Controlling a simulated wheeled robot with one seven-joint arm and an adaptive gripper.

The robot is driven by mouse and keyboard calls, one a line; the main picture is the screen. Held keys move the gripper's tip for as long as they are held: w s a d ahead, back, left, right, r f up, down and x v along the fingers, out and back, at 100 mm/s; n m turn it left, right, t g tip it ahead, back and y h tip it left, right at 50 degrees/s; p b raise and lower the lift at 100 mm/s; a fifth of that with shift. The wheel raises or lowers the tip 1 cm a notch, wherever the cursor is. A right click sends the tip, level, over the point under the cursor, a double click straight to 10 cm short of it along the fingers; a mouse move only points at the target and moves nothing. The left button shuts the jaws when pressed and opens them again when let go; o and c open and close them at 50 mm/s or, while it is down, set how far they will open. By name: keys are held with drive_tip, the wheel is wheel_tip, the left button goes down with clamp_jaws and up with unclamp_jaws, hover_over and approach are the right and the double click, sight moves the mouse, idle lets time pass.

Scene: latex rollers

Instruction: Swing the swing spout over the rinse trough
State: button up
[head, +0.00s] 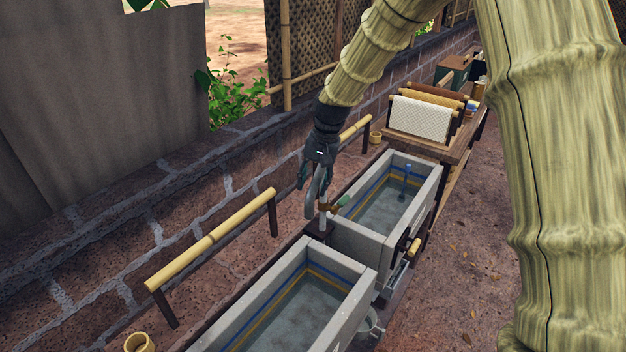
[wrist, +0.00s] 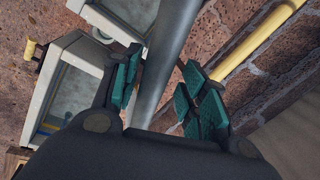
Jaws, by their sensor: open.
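The swing spout (head: 312,198) is a grey curved pipe rising from a post between two grey stone troughs. My gripper (head: 315,172) is above and around its upper part. In the wrist view the grey pipe (wrist: 168,55) runs between the teal finger pads of my gripper (wrist: 162,88), with a gap visible on the right side. The jaws are open. Both the near trough (head: 352,314) and the far trough (head: 426,182) hold water; I cannot tell which is the rinse trough. The spout's outlet is partly hidden by my gripper.
A yellow bamboo rail (head: 212,240) runs along the brick wall on the left. A wooden table with rollers and a white patterned sheet (head: 420,118) stands beyond the far trough. A blue upright object (head: 405,182) stands in the far trough.

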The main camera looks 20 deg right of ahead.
sight(318, 183)
drive_tip(key=shift+s, duration=0.3)
drive_tip(key=s, duration=0.1)
drive_tip(key=s+r, duration=0.1)
drive_tip(key=shift+s+r+t, duration=0.25)
drive_tip(key=shift+s+t, duration=0.05)
drive_tip(key=shift+s, duration=0.05)
drive_tip(key=shift+w+f, duration=0.1)
drive_tip(key=shift+c, duration=1.2)
drive_tip(key=shift+w+f, duration=0.7)
drive_tip(key=shift+w, duration=0.25)
drive_tip(key=c, duration=0.7)
drive_tip(key=shift+r, duration=0.2)
clamp_jaws()
